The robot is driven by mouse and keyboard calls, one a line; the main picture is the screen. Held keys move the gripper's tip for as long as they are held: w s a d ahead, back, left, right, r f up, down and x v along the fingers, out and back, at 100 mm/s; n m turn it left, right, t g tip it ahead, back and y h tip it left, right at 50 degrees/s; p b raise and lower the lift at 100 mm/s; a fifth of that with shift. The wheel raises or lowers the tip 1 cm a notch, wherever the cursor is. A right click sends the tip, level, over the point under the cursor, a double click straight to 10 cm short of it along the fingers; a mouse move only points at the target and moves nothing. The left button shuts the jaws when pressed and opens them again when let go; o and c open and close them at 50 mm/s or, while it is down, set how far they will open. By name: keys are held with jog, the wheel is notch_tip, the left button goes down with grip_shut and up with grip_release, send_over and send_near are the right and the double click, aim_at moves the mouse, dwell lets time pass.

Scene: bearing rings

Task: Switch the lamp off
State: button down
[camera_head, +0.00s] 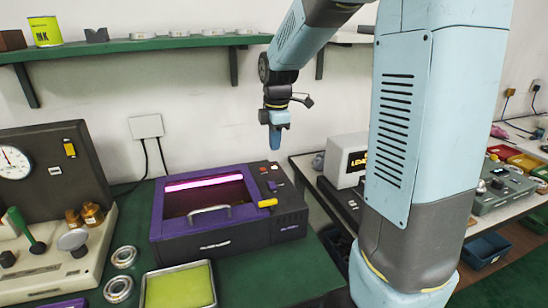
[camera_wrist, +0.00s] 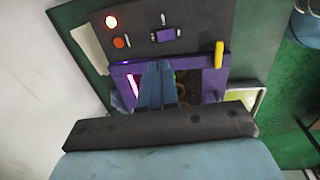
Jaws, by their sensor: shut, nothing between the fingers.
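A purple and black box (camera_head: 215,215) stands on the green bench, with a lamp tube (camera_head: 203,183) glowing pink behind its front opening. The lamp glow also shows in the wrist view (camera_wrist: 133,86).
Metal rings (camera_head: 123,257) and a tray with a yellow-green surface (camera_head: 180,288) lie in front of the box. A gauge machine (camera_head: 50,190) stands at the left. A shelf (camera_head: 140,45) runs along the wall above. Green bench right of the box is clear.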

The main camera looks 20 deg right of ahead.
aim_at(273, 183)
jog(key=f, duration=0.4)
jog(key=w+f, duration=0.1)
jog(key=f, duration=0.8)
jog(key=shift+w, duration=0.3)
